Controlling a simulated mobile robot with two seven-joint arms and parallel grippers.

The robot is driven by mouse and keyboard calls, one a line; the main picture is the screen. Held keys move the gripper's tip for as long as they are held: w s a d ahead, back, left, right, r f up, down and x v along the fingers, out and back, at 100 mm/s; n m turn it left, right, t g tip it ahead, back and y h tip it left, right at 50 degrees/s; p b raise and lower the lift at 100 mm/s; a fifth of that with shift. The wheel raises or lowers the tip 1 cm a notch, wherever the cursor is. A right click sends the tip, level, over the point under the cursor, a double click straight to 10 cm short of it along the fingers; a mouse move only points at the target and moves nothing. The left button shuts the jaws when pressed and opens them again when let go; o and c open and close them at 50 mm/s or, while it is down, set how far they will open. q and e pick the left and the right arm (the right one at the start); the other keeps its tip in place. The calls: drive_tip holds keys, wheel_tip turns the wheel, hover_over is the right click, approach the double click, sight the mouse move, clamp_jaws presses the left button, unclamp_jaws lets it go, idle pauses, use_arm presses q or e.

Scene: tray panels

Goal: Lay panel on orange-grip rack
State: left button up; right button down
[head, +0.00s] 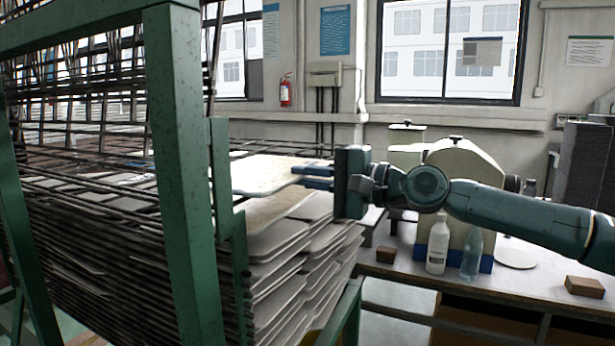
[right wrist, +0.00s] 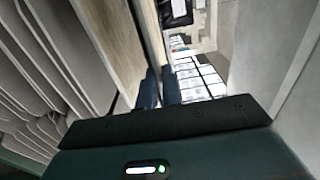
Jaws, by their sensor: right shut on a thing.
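A pale flat panel (head: 262,174) with rounded corners lies roughly level among the wire shelves of a green-framed rack (head: 188,190) in the head view. My right gripper (head: 308,178) comes in from the right and is shut on the panel's near right edge. In the right wrist view its dark blue fingers (right wrist: 160,88) are close together; the held edge is hard to make out there. The panel's far left part is partly hidden by wires and the green post. No orange grip is clearly visible. My left gripper is out of view.
Many pale panels (head: 285,245) are stacked on wire shelves just below the held one, their ends sticking out right. A bench (head: 400,270) at the right carries a white bottle (head: 438,245), a clear bottle (head: 472,255) and small brown blocks (head: 584,287).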

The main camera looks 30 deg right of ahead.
drive_tip(key=shift+f, duration=0.3)
idle(0.4)
drive_tip(key=c, duration=1.5)
unclamp_jaws()
drive_tip(key=shift+f+b, duration=0.4)
drive_tip(key=shift+b, duration=0.2)
